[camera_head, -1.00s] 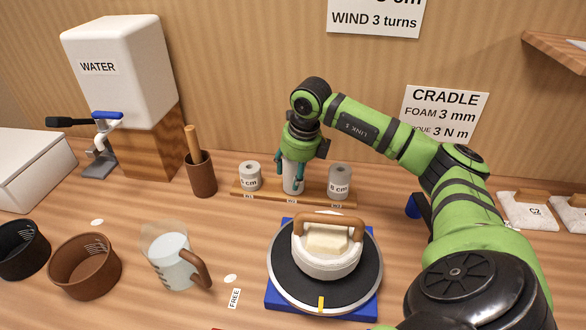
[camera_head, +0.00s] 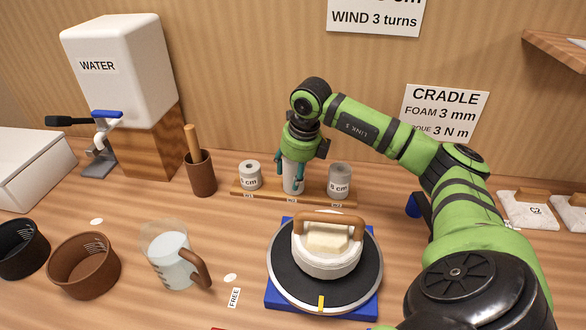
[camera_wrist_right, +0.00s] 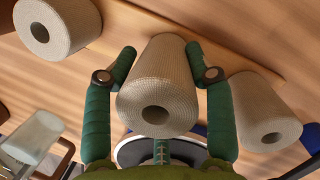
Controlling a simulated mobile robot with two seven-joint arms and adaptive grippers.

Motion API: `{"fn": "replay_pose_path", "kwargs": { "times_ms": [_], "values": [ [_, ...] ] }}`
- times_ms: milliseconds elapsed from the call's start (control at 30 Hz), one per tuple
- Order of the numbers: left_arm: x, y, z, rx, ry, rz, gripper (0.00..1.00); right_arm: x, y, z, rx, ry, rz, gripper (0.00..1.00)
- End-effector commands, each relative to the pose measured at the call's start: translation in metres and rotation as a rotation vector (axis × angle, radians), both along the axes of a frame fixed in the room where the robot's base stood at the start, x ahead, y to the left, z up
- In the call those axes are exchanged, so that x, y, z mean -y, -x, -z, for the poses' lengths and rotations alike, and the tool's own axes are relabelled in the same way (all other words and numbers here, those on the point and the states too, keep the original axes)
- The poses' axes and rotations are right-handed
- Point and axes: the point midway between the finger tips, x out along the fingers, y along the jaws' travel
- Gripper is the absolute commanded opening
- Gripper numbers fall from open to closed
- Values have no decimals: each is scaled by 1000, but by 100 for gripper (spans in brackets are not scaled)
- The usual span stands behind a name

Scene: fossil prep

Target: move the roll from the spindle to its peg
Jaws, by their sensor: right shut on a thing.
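A white textured roll (camera_head: 291,181) stands upright at the middle place of the low wooden peg rack (camera_head: 318,199). My right gripper (camera_head: 292,168) points down over it, one finger on each side, shut on it. In the right wrist view the roll (camera_wrist_right: 160,85) sits between the two green fingers, its round end hole facing the camera. Whether it sits fully down on the rack is hidden. I cannot make out a separate spindle. My left gripper is not in view.
A turntable (camera_head: 282,274) in front of the rack carries a white round piece with a brown handle (camera_head: 330,219). A brown cup with a stick (camera_head: 201,176) stands left of the rack. A jug (camera_head: 172,262) and a water tank (camera_head: 120,70) are further left.

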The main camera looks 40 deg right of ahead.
Motion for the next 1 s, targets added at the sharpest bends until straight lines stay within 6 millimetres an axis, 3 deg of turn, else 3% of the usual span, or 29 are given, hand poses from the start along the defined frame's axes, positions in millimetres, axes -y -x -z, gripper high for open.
{"fn": "replay_pose_path", "kwargs": {
  "times_ms": [467, 500, 567, 1000],
  "values": [
    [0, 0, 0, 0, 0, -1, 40, -1, 0, 0, -1, -1, -1, 0],
    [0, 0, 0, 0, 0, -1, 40, -1, 0, 0, -1, -1, -1, 58],
    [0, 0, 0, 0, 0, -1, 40, -1, 0, 0, -1, -1, -1, 82],
    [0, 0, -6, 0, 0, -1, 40, -1, 0, -6, -1, -1, -1, 83]
  ]
}}
